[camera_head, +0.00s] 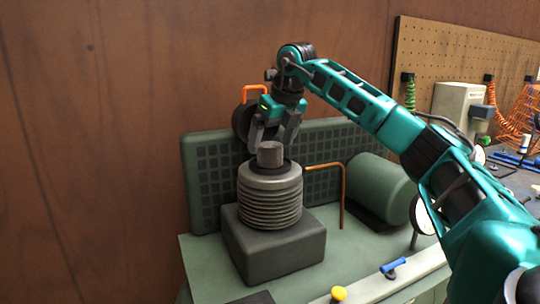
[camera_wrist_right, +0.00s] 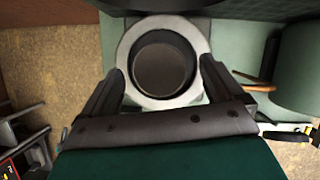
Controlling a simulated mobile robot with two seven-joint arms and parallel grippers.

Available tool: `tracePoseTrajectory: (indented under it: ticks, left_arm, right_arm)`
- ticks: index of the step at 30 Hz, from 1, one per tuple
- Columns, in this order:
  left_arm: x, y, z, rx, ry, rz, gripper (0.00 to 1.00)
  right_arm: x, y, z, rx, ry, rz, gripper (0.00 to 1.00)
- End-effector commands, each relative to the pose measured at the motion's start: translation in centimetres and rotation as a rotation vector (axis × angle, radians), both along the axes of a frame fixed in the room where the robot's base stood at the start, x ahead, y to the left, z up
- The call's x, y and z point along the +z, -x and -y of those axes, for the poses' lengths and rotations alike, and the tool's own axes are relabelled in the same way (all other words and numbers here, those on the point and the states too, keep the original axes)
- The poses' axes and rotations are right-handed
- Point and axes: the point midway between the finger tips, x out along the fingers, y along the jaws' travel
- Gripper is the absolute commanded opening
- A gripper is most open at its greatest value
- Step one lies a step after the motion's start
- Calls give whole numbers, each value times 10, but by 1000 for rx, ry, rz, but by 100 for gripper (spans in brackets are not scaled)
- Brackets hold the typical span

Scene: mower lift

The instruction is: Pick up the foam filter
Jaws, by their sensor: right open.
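In the wrist view the open fingers (camera_wrist_right: 163,80) lie at both sides of the ring, with nothing gripped. I cannot tell whether a finger touches it. My left gripper is not in view.
A dark block (camera_head: 275,250) carries the engine on the green bench (camera_head: 205,255). A green slotted panel (camera_head: 207,180) stands behind. An orange bent rod (camera_head: 342,195) and a green drum (camera_head: 382,190) stand to the right. A yellow knob (camera_head: 338,293) is at the front.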

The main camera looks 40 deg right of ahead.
Motion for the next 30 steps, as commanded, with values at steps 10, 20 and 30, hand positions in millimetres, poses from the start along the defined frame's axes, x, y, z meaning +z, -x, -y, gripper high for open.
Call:
tracePoseTrajectory:
  ticks: [10,20,30]
  left_arm:
    - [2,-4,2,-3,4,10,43]
    - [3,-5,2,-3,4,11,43]
    - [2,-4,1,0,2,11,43]
  right_arm:
    - [-20,-9,0,2,0,1,94]
    - [-20,-9,0,2,0,1,72]
    - [-20,-9,1,2,0,1,39]
